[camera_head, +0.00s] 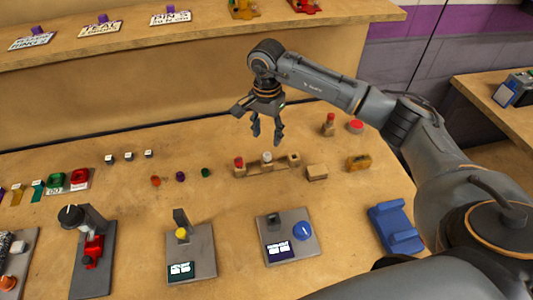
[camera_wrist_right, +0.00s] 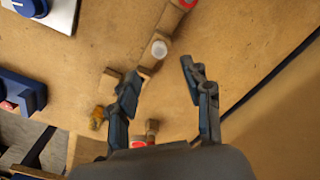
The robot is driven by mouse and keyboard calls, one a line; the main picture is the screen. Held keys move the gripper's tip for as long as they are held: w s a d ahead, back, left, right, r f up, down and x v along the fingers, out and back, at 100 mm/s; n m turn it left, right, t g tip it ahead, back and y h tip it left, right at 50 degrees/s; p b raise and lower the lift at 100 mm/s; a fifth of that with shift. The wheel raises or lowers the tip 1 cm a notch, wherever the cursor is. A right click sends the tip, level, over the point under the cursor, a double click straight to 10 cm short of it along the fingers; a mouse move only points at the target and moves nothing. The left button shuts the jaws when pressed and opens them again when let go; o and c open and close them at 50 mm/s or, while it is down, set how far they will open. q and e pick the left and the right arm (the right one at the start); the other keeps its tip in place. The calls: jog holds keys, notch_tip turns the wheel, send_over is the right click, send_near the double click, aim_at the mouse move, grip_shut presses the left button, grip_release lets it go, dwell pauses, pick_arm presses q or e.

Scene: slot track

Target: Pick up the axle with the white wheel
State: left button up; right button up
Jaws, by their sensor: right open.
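The axle with the white wheel (camera_head: 267,157) stands in the middle of a low wooden rack (camera_head: 253,171) on the table. In the right wrist view the white wheel (camera_wrist_right: 159,49) shows from above as a pale disc, slightly beyond the fingertips. A red-topped piece (camera_head: 239,162) stands at the rack's left end, and a wooden block sits at its right end (camera_head: 293,158). My right gripper (camera_head: 267,132) is open and empty, pointing down above the rack, apart from the white wheel. Its two fingers (camera_wrist_right: 160,72) are spread in the wrist view. My left gripper is not in view.
A wooden block (camera_head: 317,173), a yellow-brown block (camera_head: 358,163) and a red-topped piece (camera_head: 329,125) stand right of the rack. A blue-knob station (camera_head: 287,250), a yellow-button station (camera_head: 205,246) and a blue object (camera_head: 395,227) lie nearer. A raised shelf (camera_head: 130,48) runs behind.

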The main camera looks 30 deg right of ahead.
aim_at(267, 154)
notch_tip(267, 154, down, 2)
jog(key=shift+w+f, duration=0.1)
jog(key=shift+f, duration=0.3)
jog(key=shift+f+p, duration=0.3)
jog(key=shift+p, duration=0.2)
jog(key=f, duration=0.1)
jog(key=f+p, duration=0.1)
jog(key=f, duration=0.1)
jog(key=shift+s+f+p, duration=0.2)
jog(key=shift+f+p, duration=0.1)
jog(key=shift+f, duration=0.45)
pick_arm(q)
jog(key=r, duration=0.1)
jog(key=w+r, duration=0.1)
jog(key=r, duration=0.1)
pick_arm(e)
grip_shut()
